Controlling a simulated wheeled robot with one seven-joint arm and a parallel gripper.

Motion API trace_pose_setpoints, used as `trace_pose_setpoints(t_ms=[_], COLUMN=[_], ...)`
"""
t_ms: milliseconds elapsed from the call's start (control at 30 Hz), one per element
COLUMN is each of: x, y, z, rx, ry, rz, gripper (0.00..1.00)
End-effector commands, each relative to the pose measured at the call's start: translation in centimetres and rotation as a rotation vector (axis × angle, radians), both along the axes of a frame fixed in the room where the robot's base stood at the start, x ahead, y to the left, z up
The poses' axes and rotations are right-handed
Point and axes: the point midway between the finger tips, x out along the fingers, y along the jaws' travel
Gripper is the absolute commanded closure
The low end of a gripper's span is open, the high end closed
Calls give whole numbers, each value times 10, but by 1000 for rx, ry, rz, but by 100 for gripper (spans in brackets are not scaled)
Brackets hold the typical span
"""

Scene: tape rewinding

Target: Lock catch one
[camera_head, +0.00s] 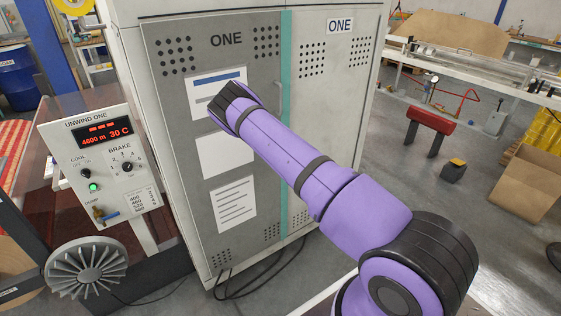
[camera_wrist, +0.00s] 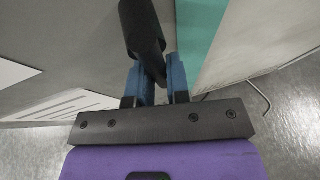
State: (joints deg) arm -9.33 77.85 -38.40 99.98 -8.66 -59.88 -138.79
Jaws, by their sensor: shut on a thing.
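A black handle (camera_wrist: 142,28), which looks like catch one, stands at the grey cabinet door in the wrist view, beside the teal strip. It runs from the upper left down between the blue fingers of my gripper (camera_wrist: 157,80), which are shut on it. In the head view the grey door (camera_head: 176,105) marked ONE appears closed against the teal strip (camera_head: 285,130). My purple arm reaches to this door and hides most of the gripper and the handle there. I cannot tell whether the catch is locked.
A light cabinet panel (camera_head: 335,80), also marked ONE, is right of the strip. The UNWIND ONE control box (camera_head: 100,165) stands left, above a grey slotted wheel (camera_head: 87,268). Dark cables (camera_head: 265,280) lie on the floor by the cabinet. A red stand (camera_head: 430,120) is farther right.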

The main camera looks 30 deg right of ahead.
Motion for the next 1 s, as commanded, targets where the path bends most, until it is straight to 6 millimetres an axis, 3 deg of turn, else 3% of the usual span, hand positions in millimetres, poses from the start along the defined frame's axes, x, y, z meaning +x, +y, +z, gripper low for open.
trace_pose_setpoints(t_ms=[100,133,233,633,1000], x=[0,0,0,-8,-66], y=[0,0,0,1,12], z=[1,1,1,4,30], rx=[-2,-2,-1,-1,-1], ry=[-2,-1,-1,1,2], rz=[1,1,0,0,0], gripper=[100,79,58,58,58])
